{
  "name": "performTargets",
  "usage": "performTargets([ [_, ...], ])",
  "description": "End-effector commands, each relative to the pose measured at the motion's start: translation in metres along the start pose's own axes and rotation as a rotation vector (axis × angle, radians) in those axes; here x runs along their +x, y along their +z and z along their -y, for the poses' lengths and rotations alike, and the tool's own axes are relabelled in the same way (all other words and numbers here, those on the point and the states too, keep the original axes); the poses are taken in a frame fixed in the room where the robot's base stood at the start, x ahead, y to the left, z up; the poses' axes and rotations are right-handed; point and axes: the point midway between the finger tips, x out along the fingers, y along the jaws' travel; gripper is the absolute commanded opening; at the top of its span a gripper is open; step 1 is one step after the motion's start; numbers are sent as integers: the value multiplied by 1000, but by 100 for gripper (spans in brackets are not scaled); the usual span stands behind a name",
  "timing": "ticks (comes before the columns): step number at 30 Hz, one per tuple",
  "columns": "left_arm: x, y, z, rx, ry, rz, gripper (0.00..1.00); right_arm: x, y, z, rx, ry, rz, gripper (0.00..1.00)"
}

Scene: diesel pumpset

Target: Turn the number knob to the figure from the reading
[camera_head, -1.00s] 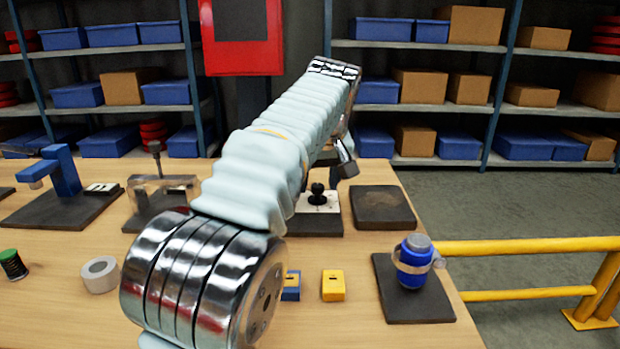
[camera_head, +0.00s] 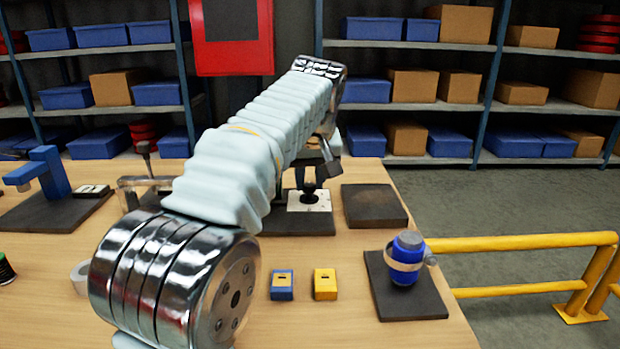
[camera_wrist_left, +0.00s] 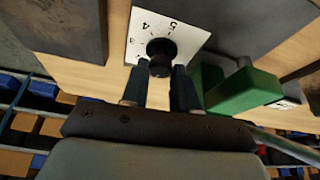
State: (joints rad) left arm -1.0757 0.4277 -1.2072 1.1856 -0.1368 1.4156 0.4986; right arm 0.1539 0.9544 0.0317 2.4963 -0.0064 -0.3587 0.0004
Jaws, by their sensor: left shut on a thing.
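The number knob (camera_head: 308,188) is a round black knob on a white dial plate (camera_head: 322,203), on a dark base at the table's middle. In the left wrist view, the knob (camera_wrist_left: 161,50) sits on the white plate (camera_wrist_left: 192,32) with black figures; 4 and 5 can be read. My left gripper (camera_wrist_left: 160,75) has its two dark fingers on either side of the knob and is shut on it. In the head view, my left gripper (camera_head: 312,172) is at the knob, partly hidden behind my arm. The knob's pointer is not clear. My right gripper is out of view.
A dark flat pad (camera_head: 374,207) lies right of the dial. A blue canister (camera_head: 405,262) stands on another dark pad. A blue block (camera_head: 282,285) and a yellow block (camera_head: 325,285) are in front. A green object (camera_wrist_left: 243,92) is close to my fingers in the wrist view.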

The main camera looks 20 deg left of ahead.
Motion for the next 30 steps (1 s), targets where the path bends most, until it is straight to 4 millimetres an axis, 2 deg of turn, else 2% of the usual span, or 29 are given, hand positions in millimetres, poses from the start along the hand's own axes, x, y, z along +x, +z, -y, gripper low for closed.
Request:
performTargets([
  [18,0,-2,5,444,187,-1,0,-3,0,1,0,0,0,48],
  [30,0,-2,6,615,256,-2,0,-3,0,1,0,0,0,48],
])
